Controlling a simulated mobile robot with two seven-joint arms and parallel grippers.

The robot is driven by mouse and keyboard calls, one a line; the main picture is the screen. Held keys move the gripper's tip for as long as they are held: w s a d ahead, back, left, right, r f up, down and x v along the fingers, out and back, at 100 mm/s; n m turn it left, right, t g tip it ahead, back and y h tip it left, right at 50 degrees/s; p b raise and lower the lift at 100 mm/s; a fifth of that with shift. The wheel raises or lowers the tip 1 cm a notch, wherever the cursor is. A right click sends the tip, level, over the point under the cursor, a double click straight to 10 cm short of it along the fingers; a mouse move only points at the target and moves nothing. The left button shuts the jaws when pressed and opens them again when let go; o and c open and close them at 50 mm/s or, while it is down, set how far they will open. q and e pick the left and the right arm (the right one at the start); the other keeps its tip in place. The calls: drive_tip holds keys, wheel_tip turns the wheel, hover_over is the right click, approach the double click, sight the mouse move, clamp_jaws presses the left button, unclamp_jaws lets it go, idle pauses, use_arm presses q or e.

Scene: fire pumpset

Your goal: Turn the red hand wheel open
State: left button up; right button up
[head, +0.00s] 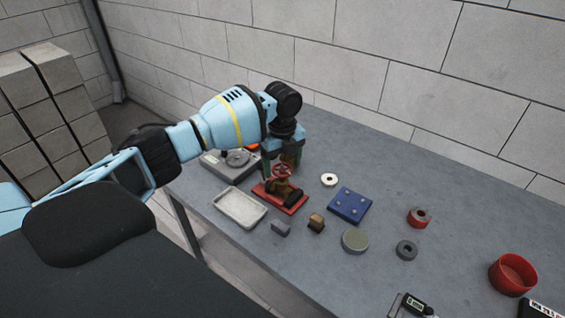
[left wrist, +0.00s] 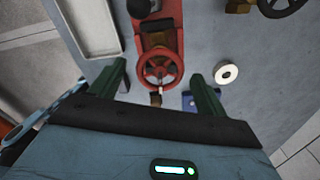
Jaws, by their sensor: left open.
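The red hand wheel (head: 281,170) sits on a brass-coloured valve, which is mounted on a red base (head: 293,208) on the bench. My left gripper (head: 283,163) is just behind and above the wheel, pointing down, with its green fingers apart. In the left wrist view, the spoked wheel (left wrist: 148,83) appears between the two open fingers of the gripper (left wrist: 159,72), with a gap on each side. No contact shows; the exact height of the fingers over the wheel is hard to tell. My right gripper is not in view.
A pale tray (head: 240,223) lies left of the valve, and a grey scale-like device (head: 222,168) behind it. A white ring (head: 329,180) and a blue block (head: 366,207) lie to the right. A red bowl (head: 497,284) stands farther right. A block wall borders the bench's back.

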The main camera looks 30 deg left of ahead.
use_arm(q)
drive_tip(key=shift+c, duration=0.3)
drive_tip(key=c, duration=0.9)
